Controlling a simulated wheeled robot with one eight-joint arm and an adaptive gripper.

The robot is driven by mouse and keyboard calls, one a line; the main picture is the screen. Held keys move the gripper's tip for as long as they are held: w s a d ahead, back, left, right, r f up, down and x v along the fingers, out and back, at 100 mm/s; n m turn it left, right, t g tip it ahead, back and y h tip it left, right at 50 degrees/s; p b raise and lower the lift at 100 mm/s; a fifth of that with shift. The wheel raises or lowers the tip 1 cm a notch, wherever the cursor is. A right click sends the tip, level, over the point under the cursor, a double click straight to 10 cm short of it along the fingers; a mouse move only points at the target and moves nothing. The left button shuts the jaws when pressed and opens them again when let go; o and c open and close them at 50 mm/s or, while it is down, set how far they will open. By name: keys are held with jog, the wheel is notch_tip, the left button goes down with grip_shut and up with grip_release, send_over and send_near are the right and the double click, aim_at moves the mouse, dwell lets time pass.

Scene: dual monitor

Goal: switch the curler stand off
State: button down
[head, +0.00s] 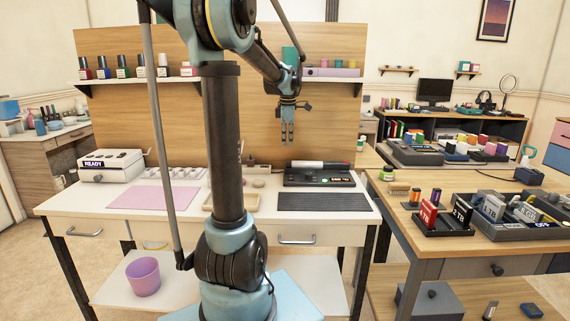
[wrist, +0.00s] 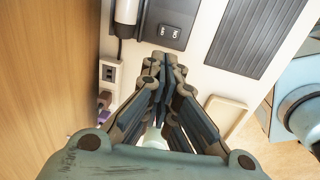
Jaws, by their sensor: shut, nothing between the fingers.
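The curler stand (head: 318,180) is a black base at the back right of the white table, with a white and dark curler (head: 306,165) lying along its top. Small coloured lights show on its front, too small to read. In the wrist view, part of the black stand (wrist: 182,12) is at the top, with a rocker switch (wrist: 169,33) marked OFF and ON. I cannot tell which side is pressed. The curler also shows there (wrist: 127,14), left of the switch. My gripper (head: 287,142) is shut and empty, above the table. In the wrist view its fingertips (wrist: 158,62) appear just below the switch.
A dark ribbed mat (head: 323,201) lies in front of the stand. A pink mat (head: 153,198) and a white box marked READY (head: 112,165) are to the left. A wooden panel (head: 150,110) stands behind the table. A wall socket plate (wrist: 109,72) shows in the wrist view.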

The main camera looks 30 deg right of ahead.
aim_at(291, 177)
jog(key=f, duration=0.4)
jog(key=w+f, duration=0.1)
jog(key=f, duration=0.4)
jog(key=d+f, duration=0.1)
jog(key=f, duration=0.3)
jog(key=shift+w+f, duration=0.2)
jog(key=shift+f, duration=0.1)
